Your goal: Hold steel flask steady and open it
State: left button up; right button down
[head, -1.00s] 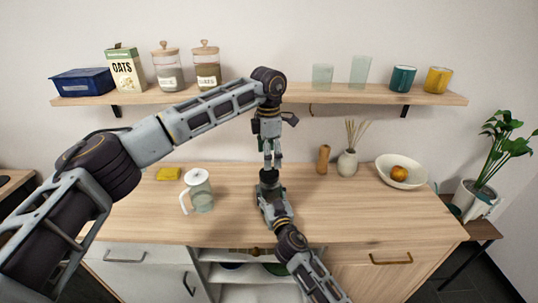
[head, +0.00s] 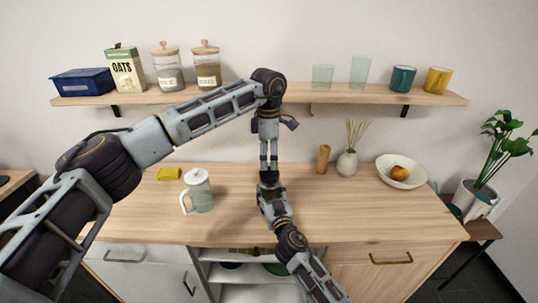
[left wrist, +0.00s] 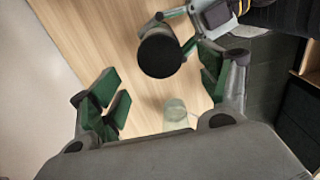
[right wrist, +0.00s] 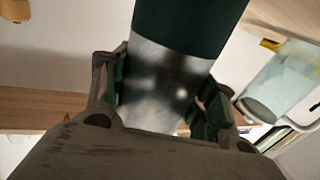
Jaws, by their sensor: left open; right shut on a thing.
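My right gripper (right wrist: 162,97) is shut on the steel body, a finger on each side. My left gripper points straight down above the flask, open and empty. In the left wrist view the round black lid (left wrist: 160,54) lies between the spread fingers, nearer the right one; contact cannot be told. My right gripper hides most of the flask in the head view.
A clear pitcher with white lid and handle (head: 199,192) stands left of the flask, near a yellow sponge (head: 169,173). A wooden mill (head: 323,159), a reed vase (head: 347,163) and a fruit bowl (head: 411,180) stand right. The wall shelf (head: 290,94) hangs behind my left arm.

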aim_at(269, 172)
pick_arm(q)
jog(key=shift+f, duration=3.85)
pick_arm(e)
jog(key=shift+f, duration=0.1)
pick_arm(q)
jog(key=c, duration=1.1)
jog(key=shift+n, duration=4.7)
jog(key=shift+r, duration=1.2)
jog(key=shift+r, duration=1.95)
